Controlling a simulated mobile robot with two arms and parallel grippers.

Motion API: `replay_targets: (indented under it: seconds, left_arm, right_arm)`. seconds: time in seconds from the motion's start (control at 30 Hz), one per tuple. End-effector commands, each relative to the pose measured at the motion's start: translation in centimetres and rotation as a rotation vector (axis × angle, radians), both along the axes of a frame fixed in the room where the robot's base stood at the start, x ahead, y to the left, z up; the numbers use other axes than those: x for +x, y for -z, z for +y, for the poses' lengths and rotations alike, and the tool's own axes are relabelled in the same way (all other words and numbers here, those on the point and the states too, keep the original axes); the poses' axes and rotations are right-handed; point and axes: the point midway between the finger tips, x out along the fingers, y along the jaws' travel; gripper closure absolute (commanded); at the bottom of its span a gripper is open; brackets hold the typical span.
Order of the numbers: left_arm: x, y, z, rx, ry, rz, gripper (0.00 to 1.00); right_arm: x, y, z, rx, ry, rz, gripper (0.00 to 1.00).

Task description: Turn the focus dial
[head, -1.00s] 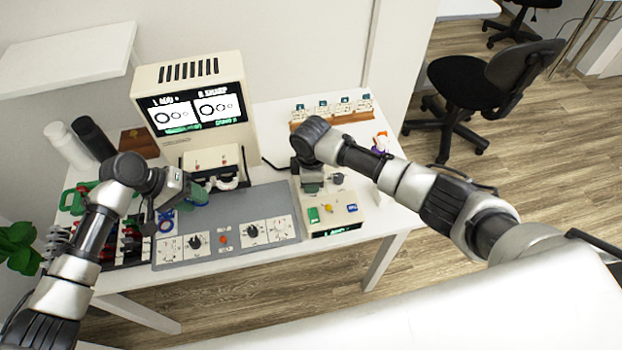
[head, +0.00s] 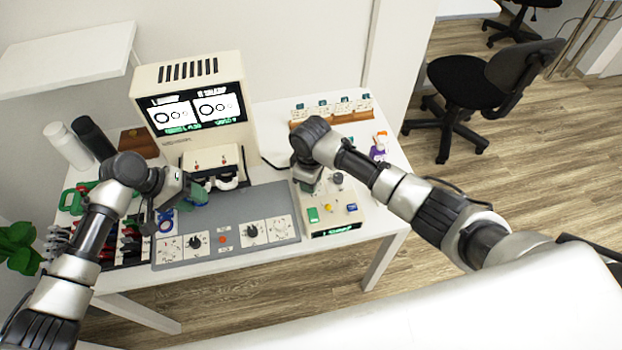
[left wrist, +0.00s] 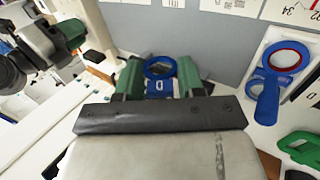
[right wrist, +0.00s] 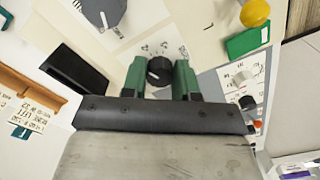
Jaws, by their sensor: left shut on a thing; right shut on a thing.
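A small black dial (right wrist: 160,70) on a plate with a printed scale sits between the green fingers of my right gripper (right wrist: 160,78). I take it as the focus dial; its name cannot be read. In the head view my right gripper (head: 308,186) comes down on the rear left of the cream control box (head: 345,212) and hides this dial. My left gripper (left wrist: 161,78) is shut on a blue ring-shaped piece with a tab (left wrist: 160,68), left of the grey panel (head: 232,212). The eye test machine's screen (head: 197,108) shows two pictures of rings.
A grey dial (right wrist: 105,14), a green button (head: 313,215) and a yellow button (head: 327,208) are close to my right gripper. Another blue ring (left wrist: 285,55) lies near my left gripper. A rack of cards (head: 333,113) stands behind the box.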

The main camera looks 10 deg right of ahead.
Motion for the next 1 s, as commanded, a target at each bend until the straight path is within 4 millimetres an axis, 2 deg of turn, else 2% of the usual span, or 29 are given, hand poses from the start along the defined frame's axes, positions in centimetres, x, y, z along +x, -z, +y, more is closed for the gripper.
replay_targets:
  seconds: [0.43, 1.0]
  left_arm:
    - [0.0, -0.03, -0.01, 0.0, 0.0, 0.0, 0.83]
    - [0.0, -0.03, -0.01, 0.0, 0.0, 0.0, 0.83]
  right_arm:
    - [0.14, -0.22, 0.11, 0.003, 0.261, -0.005, 0.94]
    - [0.21, -0.28, 0.05, 0.002, 0.312, -0.007, 0.94]
